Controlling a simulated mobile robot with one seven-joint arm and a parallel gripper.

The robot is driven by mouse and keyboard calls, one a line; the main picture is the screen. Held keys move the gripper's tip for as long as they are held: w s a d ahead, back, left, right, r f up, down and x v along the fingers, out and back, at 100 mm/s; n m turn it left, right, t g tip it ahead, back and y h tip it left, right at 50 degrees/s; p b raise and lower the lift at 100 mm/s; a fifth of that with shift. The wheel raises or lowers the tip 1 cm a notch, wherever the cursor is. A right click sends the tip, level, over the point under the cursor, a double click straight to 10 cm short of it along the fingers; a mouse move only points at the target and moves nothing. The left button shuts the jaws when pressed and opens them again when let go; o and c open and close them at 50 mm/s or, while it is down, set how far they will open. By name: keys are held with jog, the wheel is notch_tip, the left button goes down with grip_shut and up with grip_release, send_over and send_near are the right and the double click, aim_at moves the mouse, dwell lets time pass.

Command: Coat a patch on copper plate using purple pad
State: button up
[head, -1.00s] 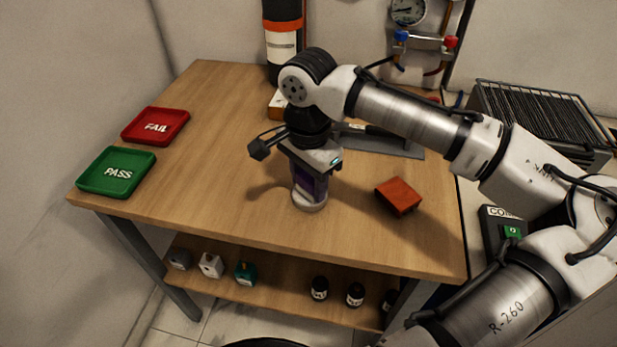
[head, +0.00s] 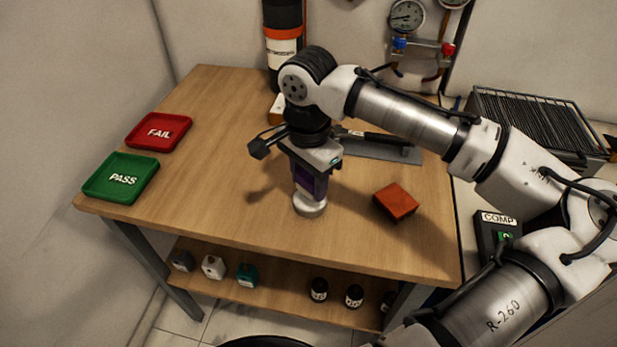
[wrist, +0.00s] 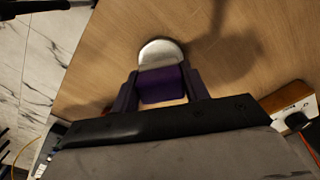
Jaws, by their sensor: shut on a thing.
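My gripper (head: 311,186) points down over the front middle of the wooden table. It is shut on the purple pad (wrist: 162,84), which shows between both fingers in the wrist view; the fingers partly cover the pad in the head view. A pale, round, silvery piece (head: 309,208) shows just below the pad, and its rounded edge (wrist: 160,50) sticks out beyond the pad in the wrist view. I cannot tell whether pad and piece touch. A reddish-orange square block (head: 396,201), the most copper-like thing in view, lies right of my gripper, apart from it.
A green PASS tray (head: 121,194) and a red FAIL tray (head: 159,146) sit at the left. A grey plate (head: 385,151) with a dark tool lies behind the block. A dark cylinder (head: 283,50) stands at the back. The table between trays and gripper is clear.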

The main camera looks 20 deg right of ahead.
aim_at(308, 174)
jog(key=shift+r+p, duration=1.95)
jog(key=shift+r, duration=0.4)
jog(key=shift+w, duration=0.1)
